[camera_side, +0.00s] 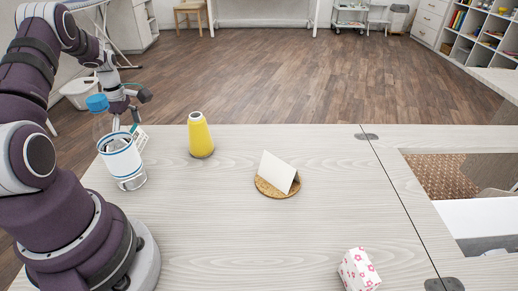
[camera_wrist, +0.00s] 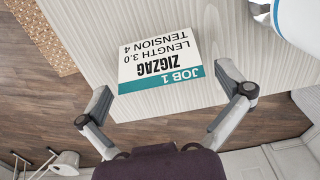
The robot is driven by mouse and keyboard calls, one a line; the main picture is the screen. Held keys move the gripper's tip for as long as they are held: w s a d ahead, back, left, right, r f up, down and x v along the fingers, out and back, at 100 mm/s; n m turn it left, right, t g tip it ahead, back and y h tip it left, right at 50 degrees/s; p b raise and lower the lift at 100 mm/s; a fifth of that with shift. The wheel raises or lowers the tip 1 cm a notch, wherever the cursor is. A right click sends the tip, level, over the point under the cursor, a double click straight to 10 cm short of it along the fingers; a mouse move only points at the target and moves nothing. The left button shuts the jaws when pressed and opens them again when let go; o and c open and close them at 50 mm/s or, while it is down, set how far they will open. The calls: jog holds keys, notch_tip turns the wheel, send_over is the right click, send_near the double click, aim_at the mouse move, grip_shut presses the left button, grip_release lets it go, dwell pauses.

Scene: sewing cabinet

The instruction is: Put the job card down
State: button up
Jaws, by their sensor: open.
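The job card (camera_wrist: 158,58) is white with a teal band reading JOB 1 ZIGZAG, and its printed face is towards the wrist camera. In the side view the card (camera_side: 140,136) is partly hidden behind the bottle, near the table's far left edge. My gripper (camera_wrist: 163,82) is open, with one finger on each side of the card's near edge and a visible gap to both. In the side view my gripper (camera_side: 126,115) is low behind the bottle, partly hidden. I cannot tell whether the card lies flat or stands tilted.
A blue-capped bottle (camera_side: 122,160) stands close in front of my gripper. A yellow thread cone (camera_side: 201,138) stands to the right. A folded blank card (camera_side: 276,172) stands on a cork coaster (camera_side: 266,190). A flowered block (camera_side: 358,270) is at the front.

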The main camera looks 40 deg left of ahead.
notch_tip(320, 180, up, 12)
jog(key=w+d+r+m+t+y, duration=0.1)
jog(key=w+d+r+m, duration=0.45)
jog(key=d+m, duration=0.35)
jog(key=s+d+m+t, duration=0.2)
jog(key=s+d+m, duration=0.1)
jog(key=d+m, duration=0.6)
jog(key=s+d+r+m+t+h, duration=0.1)
jog(key=s+d+m+t, duration=0.1)
jog(key=d+m, duration=0.7)
jog(key=shift+s+d+r+t, duration=0.2)
jog(key=shift+s+d+t, duration=0.1)
jog(key=shift+s+d, duration=0.45)
